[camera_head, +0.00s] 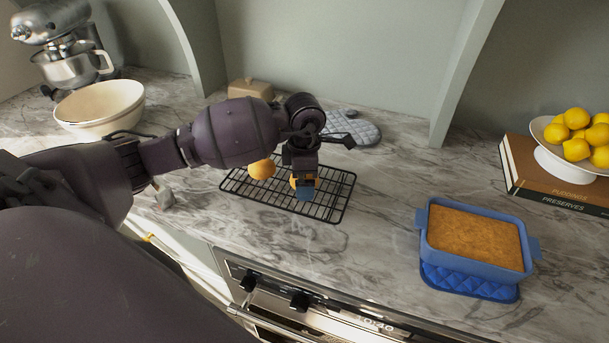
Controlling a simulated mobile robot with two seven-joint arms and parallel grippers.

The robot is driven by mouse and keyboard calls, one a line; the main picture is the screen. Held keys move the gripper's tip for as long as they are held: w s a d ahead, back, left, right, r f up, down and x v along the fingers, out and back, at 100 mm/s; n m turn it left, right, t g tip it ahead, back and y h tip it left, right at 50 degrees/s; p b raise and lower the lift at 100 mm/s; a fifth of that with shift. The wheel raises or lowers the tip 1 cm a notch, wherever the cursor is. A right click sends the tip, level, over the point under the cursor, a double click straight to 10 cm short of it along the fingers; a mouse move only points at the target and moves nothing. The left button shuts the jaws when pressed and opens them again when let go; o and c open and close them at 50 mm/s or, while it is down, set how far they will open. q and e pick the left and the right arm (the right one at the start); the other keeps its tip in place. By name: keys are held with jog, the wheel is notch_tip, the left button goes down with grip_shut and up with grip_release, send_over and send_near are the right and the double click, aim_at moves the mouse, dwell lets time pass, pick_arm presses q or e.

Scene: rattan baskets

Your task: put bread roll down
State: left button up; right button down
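A round golden bread roll (262,169) sits on the left part of a black wire cooling rack (335,205) on the marble counter. My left gripper (304,192) points down over the middle of the rack, right of this roll, with its blue fingertip low near the wires. A little orange-yellow shows beside the fingertip. I cannot tell whether it is a second roll or part of the gripper, nor whether the fingers are apart. My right gripper is out of view.
A blue baking dish (428,238) of golden bake stands on a blue quilted pad (466,287) at right. A lemon bowl (560,163) rests on books (523,171). A white bowl (100,108) and mixer (62,50) stand at left. Counter between rack and dish is clear.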

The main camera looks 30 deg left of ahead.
pick_arm(q)
jog(key=shift+r, duration=0.55)
notch_tip(320, 180, up, 10)
jog(key=shift+f, duration=0.1)
jog(key=shift+r, duration=0.7)
